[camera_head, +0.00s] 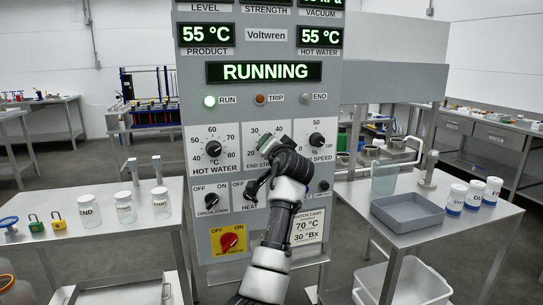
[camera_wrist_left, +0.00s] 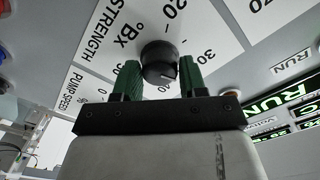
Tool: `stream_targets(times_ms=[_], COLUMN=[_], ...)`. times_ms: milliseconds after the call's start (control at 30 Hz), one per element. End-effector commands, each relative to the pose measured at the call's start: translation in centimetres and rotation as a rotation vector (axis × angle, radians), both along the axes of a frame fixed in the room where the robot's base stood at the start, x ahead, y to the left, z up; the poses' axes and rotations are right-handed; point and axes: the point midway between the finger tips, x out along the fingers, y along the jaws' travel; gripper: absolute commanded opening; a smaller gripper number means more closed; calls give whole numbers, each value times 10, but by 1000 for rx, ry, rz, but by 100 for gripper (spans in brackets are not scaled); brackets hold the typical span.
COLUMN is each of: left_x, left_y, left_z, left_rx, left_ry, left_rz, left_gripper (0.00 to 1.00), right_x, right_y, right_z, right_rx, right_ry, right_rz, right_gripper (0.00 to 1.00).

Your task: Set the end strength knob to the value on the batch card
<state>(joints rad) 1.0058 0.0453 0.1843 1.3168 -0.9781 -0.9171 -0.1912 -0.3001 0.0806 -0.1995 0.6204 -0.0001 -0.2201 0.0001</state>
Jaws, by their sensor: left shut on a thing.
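The end strength dial (camera_head: 247,140) is on the grey panel, mostly hidden behind my left arm in the head view. In the left wrist view its black knob (camera_wrist_left: 158,62) sits between the two green fingers of my left gripper (camera_wrist_left: 160,74), which is shut on it. The knob's light mark faces lower right in that view; its exact reading is unclear. In the head view the left gripper (camera_head: 272,143) is at the dial, its fingertips largely hidden. The batch card (camera_head: 308,227), low on the panel, reads 70 °C and 30 °Bx. My right gripper is not in view.
The hot water knob (camera_head: 213,148) and pump speed knob (camera_head: 316,140) flank the dial closely. Below are the circulation knob (camera_head: 211,200) and red main switch (camera_head: 228,241). The display (camera_head: 264,72) reads RUNNING. Tables with jars (camera_head: 89,211) and a grey tray (camera_head: 407,213) stand either side.

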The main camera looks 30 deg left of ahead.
Motion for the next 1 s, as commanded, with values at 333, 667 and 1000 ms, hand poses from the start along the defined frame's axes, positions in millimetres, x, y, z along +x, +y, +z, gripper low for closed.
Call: stream_targets(times_ms=[333, 667, 1000], left_x=[0, 0, 0], left_y=[0, 0, 0], left_z=[-4, -3, -2], left_rx=[-173, -250, -264], left_ry=[-193, -284, -299], left_rz=[0, 1, 2], left_gripper=[18, 18, 18], right_x=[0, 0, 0], right_y=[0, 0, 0], right_z=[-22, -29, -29], right_rx=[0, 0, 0], right_ry=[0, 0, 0], right_rz=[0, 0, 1], right_gripper=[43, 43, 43])
